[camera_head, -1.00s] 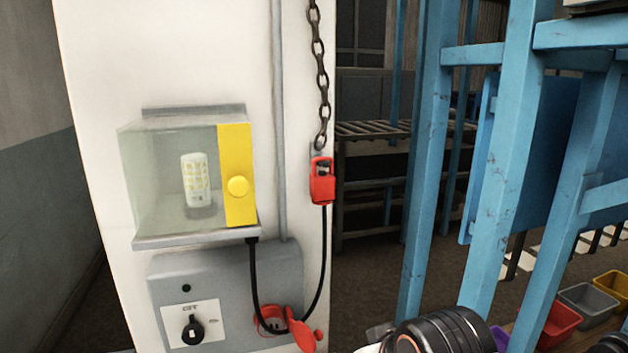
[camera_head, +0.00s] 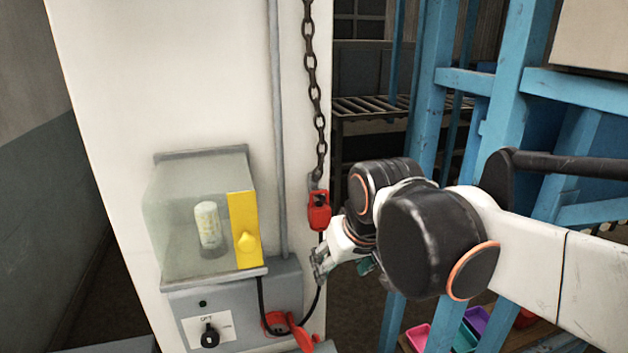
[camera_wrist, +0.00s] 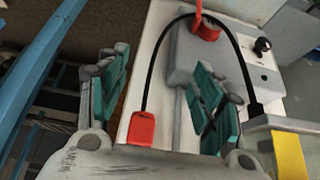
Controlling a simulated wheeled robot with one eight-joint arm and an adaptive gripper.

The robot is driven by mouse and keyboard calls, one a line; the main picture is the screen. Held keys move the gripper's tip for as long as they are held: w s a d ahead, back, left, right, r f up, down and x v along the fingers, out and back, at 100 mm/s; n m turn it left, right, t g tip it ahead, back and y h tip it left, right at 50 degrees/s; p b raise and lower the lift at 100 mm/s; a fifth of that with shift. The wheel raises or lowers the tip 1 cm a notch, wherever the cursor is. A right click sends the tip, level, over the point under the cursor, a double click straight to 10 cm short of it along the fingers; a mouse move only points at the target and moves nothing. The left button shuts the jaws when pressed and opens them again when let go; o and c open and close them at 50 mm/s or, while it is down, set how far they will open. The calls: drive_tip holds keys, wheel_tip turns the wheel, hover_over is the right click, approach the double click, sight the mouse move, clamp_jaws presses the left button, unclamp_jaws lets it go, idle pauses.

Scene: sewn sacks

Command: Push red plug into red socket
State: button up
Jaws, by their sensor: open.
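The red plug (camera_head: 319,210) hangs upright at the lower end of a chain, on the column's right edge, with a black cable leaving its underside. In the wrist view the plug (camera_wrist: 142,128) appears low between my spread fingers, nearer the left one. My gripper (camera_head: 338,264) is open and empty, just below and right of the plug in the head view; it also shows in the wrist view (camera_wrist: 162,95). The red socket (camera_head: 275,322) is on the grey box low on the column, its red flap (camera_head: 304,338) hanging open to the right. The cable crosses in front of the socket and partly hides it.
A clear case with a yellow edge (camera_head: 244,230) sits above the grey box (camera_head: 285,283). The chain (camera_head: 311,75) hangs above the plug. A blue rack (camera_head: 430,130) stands to the right, with coloured bins (camera_head: 478,318) below.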

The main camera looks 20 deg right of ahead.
drive_tip(key=g+p, duration=0.1)
drive_tip(key=p, duration=1.1)
approach(320, 205)
drive_tip(key=s+r, duration=0.1)
drive_tip(key=s, duration=0.1)
drive_tip(key=shift+w+a+r, duration=0.3)
drive_tip(key=shift+a+r, duration=0.2)
drive_tip(key=shift+r, duration=0.1)
drive_tip(key=p+x, duration=0.1)
drive_tip(key=x, duration=0.7)
drive_tip(key=shift+f, duration=0.35)
drive_tip(key=x, duration=0.2)
drive_tip(key=d+x, duration=0.1)
drive_tip(key=x, duration=0.1)
drive_tip(key=shift+w+f+p, duration=0.25)
drive_tip(key=shift+p, duration=0.15)
drive_tip(key=shift+a+f, duration=0.1)
drive_tip(key=shift+f, duration=0.2)
